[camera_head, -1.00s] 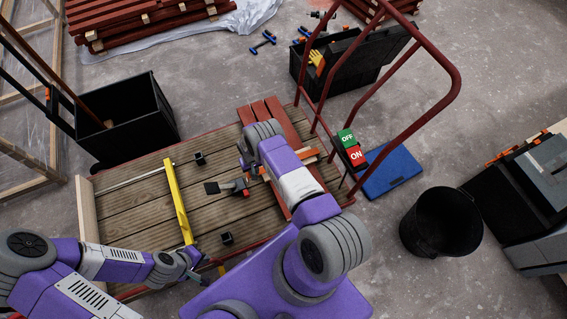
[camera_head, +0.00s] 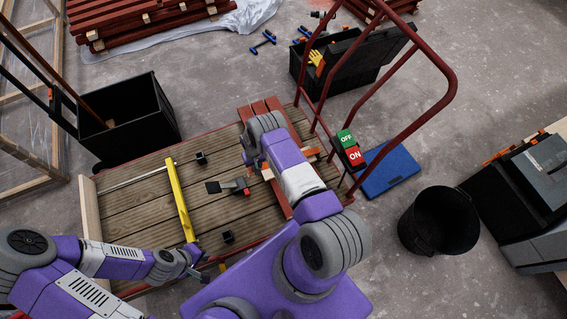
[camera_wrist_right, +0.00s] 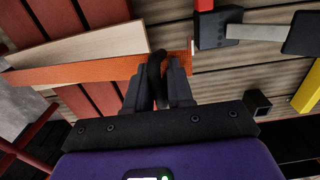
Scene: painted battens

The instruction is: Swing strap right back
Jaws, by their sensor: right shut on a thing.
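The orange strap (camera_wrist_right: 85,73) lies across the dark red battens (camera_wrist_right: 103,12) in the right wrist view, with its free end just right of my fingers. In the head view, part of the strap (camera_head: 310,152) shows beside my right arm. My right gripper (camera_wrist_right: 158,88) is shut on a dark upright piece at the strap near that end; the fingers hide where they join.
A pale wood piece (camera_wrist_right: 85,45) lies beside the strap. A red-and-black tool (camera_head: 236,186), yellow bar (camera_head: 180,200) and small black sockets (camera_head: 228,237) are on the plank deck (camera_head: 130,215). The cart's red rail and ON/OFF box (camera_head: 352,155) stand at right.

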